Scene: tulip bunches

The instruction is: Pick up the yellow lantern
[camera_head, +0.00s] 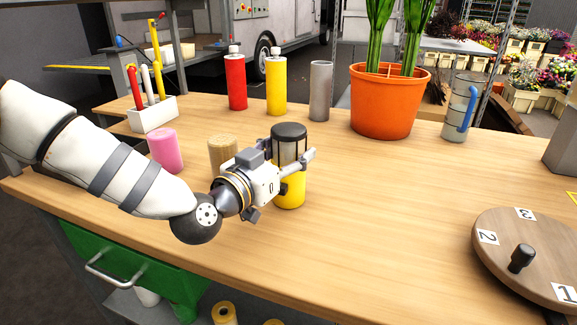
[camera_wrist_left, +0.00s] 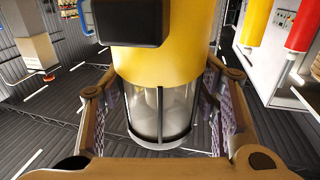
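The yellow lantern (camera_head: 289,196) has a dark cap, a clear barred middle and a yellow base. It is upright in the head view, on the table or just above it; I cannot tell which. My left gripper (camera_head: 298,170) is around its middle. In the left wrist view the lantern (camera_wrist_left: 160,65) appears upside down between the two fingers of my left gripper (camera_wrist_left: 163,100). The pads are very close to its sides, but I cannot tell whether they press on it. The gripper partly hides the lantern in the head view. My right gripper is not in view.
On the wooden table (camera_head: 400,220), a pink cylinder (camera_head: 165,150) and a tan cylinder (camera_head: 222,152) are left of the lantern. Red (camera_head: 236,83) and yellow (camera_head: 276,88) bottles, a grey cylinder (camera_head: 320,90) and an orange pot (camera_head: 385,105) stand behind. A numbered disc (camera_head: 510,240) lies right.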

